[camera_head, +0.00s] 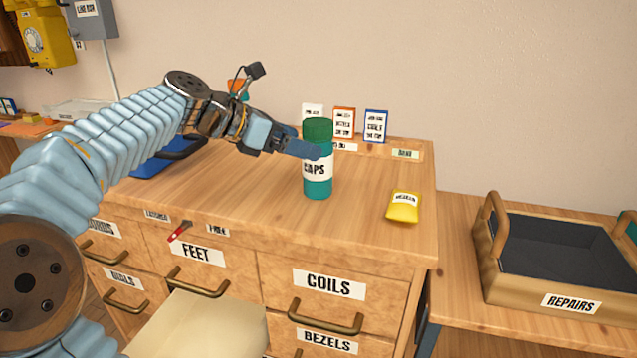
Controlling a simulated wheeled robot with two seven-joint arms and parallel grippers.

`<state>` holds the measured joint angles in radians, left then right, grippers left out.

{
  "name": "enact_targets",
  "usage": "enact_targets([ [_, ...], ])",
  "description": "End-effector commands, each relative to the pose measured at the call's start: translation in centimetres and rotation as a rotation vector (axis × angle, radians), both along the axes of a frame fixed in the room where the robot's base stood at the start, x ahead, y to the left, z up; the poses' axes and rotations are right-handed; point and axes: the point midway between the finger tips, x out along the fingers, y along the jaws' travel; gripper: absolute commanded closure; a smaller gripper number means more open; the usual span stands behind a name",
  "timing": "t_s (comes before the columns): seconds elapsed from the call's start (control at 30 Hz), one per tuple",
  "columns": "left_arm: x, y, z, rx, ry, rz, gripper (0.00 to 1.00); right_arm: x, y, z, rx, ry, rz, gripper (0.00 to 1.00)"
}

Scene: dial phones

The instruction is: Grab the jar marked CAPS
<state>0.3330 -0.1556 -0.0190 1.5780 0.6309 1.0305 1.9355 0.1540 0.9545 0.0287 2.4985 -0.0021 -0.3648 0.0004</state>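The jar marked CAPS (317,186) stands upright on the wooden cabinet top. It is teal with a dark green lid and a white label. My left gripper (308,149) reaches in from the left at the height of the jar's upper body. A blue finger overlaps the jar's upper left side and covers part of the label's top edge. The other finger is mostly hidden, so I cannot tell whether the fingers touch or grip the jar. My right gripper is not in view.
A yellow packet (403,209) lies right of the jar. Small cards (376,127) stand behind it. A blue tray (152,166) is at left, partly behind my arm. A wooden REPAIRS tray (484,262) sits on the lower right surface. A drawer (205,325) below stands open.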

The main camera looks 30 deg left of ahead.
Motion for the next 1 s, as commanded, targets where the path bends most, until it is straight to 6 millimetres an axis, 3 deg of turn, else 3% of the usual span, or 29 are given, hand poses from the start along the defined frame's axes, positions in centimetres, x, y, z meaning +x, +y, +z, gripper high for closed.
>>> enact_targets([
  [0.4,3.5,-2.7,-2.9,0.0,0.001,-0.001,0.09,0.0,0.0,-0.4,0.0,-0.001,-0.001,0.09],
  [0.67,3.7,-2.8,-3.0,0.0,0.0,-0.001,0.1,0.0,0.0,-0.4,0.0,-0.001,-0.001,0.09],
  [1.0,3.7,-2.8,-2.9,0.0,0.0,0.0,0.62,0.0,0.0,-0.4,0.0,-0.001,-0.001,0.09],
])
